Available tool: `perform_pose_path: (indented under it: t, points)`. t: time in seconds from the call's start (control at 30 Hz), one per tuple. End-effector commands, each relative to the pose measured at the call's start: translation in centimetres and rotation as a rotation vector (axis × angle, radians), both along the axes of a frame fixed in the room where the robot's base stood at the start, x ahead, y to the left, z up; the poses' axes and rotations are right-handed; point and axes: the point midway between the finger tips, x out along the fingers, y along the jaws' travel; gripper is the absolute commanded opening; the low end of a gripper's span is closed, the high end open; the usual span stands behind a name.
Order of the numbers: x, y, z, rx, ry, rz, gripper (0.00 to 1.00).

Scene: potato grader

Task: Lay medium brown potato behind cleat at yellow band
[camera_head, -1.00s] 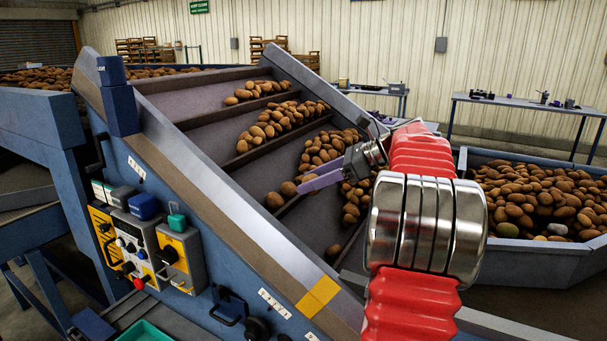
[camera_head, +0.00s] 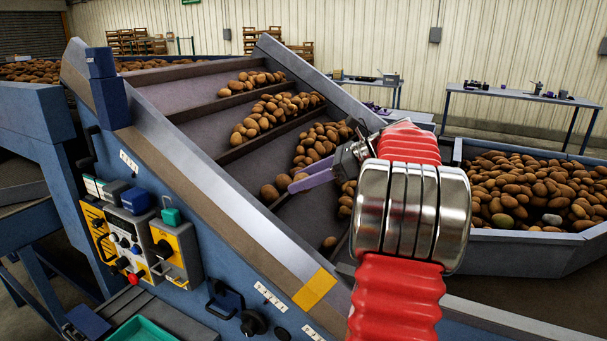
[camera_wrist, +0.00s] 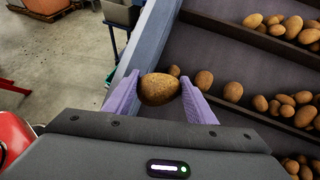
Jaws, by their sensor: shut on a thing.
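My gripper (camera_head: 293,184) has purple fingers; in the wrist view (camera_wrist: 160,92) they are shut on a medium brown potato (camera_wrist: 159,89), one finger on each side. It is close to the belt beside the side rail; I cannot tell if the potato touches the belt. In the head view the fingertips are by two brown potatoes near the rail. The yellow band (camera_head: 314,287) is on the near side rail, lower down. A cleat (camera_head: 341,247) crosses the belt near it, mostly hidden by my arm. A small potato (camera_head: 329,242) lies there.
The sloping belt (camera_head: 202,133) has several cleats with rows of loose potatoes. A blue-grey bin (camera_head: 510,253) full of potatoes stands at right. The control boxes (camera_head: 127,240) are on the near side. Bare belt shows between the near rail and the potato rows.

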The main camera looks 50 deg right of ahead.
Motion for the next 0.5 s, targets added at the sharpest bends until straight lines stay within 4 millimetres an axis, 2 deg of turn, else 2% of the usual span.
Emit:
perform_pose_path:
  t: [0.5]
  points:
    - [-0.1,0.0,-4.4,0.003,0.001,-0.001,0.27]
